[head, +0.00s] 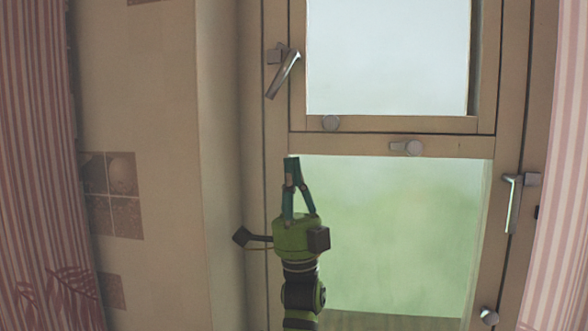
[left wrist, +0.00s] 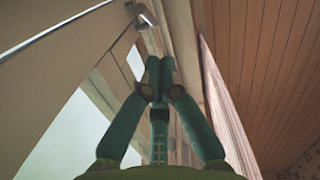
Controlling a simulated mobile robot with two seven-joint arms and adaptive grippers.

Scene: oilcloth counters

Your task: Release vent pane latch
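The upper window pane (head: 390,58) sits in a beige frame and looks like the vent pane. A metal lever latch (head: 283,74) is on the left of its frame, its handle slanting down to the left. My left gripper (head: 291,160) points upward below this latch, in front of the lower pane's left edge. Its green fingers are together at the tips, with nothing seen between them. In the left wrist view, the left gripper (left wrist: 160,66) has a metal handle (left wrist: 146,19) beyond its fingertips, apart from them. My right gripper is not in view.
A second lever handle (head: 514,203) hangs at the right. Striped curtains (head: 35,150) hang at both sides. The tiled wall (head: 150,200) is left of the window.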

